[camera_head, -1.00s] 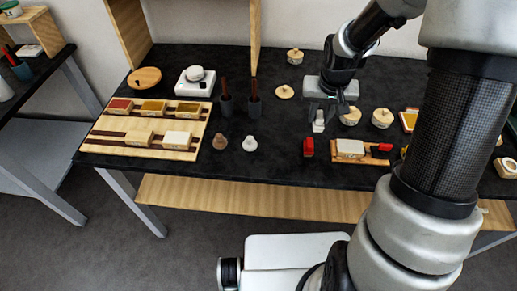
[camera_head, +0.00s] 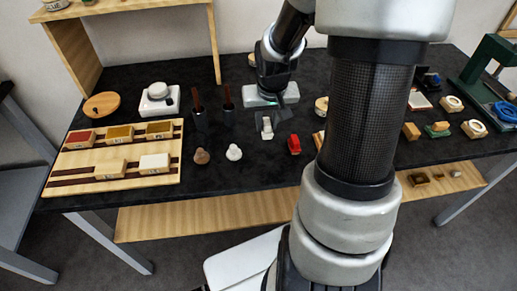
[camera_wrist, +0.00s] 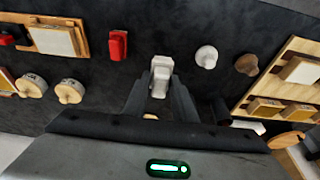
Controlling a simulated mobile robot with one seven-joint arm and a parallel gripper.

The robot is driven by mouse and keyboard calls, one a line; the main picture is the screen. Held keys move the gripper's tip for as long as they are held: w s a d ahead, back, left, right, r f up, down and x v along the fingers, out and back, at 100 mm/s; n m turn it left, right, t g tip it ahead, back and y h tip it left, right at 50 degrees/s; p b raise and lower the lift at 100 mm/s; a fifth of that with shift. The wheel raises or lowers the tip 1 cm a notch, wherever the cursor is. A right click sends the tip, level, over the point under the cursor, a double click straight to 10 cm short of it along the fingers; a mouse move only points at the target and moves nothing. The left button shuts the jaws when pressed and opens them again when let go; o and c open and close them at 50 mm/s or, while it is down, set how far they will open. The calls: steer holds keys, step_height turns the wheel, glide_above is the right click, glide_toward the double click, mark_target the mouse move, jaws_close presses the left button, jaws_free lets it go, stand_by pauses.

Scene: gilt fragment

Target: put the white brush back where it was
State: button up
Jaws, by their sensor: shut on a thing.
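My gripper (camera_head: 266,115) points down over the black table and is shut on a small white piece, which I take for the white brush (camera_head: 267,131). In the wrist view the white brush (camera_wrist: 161,68) sits between the two dark fingertips (camera_wrist: 160,86), its pale end standing out beyond them. It appears close to the tabletop; I cannot tell whether it touches. A red block (camera_head: 294,145) lies just to its right in the head view. A white knob-shaped piece (camera_head: 234,152) and a brown one (camera_head: 201,156) stand to its left.
A wooden board (camera_head: 60,175) with several coloured blocks lies at the left. Two dark cups (camera_head: 228,117) with sticks stand behind the knobs. A wooden tray (camera_wrist: 84,37) with a white block lies beyond the red block. Bare table surrounds the held piece. My arm hides the table's middle right.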

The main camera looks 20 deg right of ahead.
mark_target(268, 130)
step_height(268, 130, down, 8)
steer(key=shift+f+b, duration=0.2)
steer(key=shift+b, duration=0.6)
steer(key=shift+f, duration=0.1)
steer(key=o, duration=1)
steer(key=shift+r, duration=0.35)
steer(key=p+v, duration=0.3)
steer(key=v, duration=0.8)
steer(key=shift+s+r, duration=0.25)
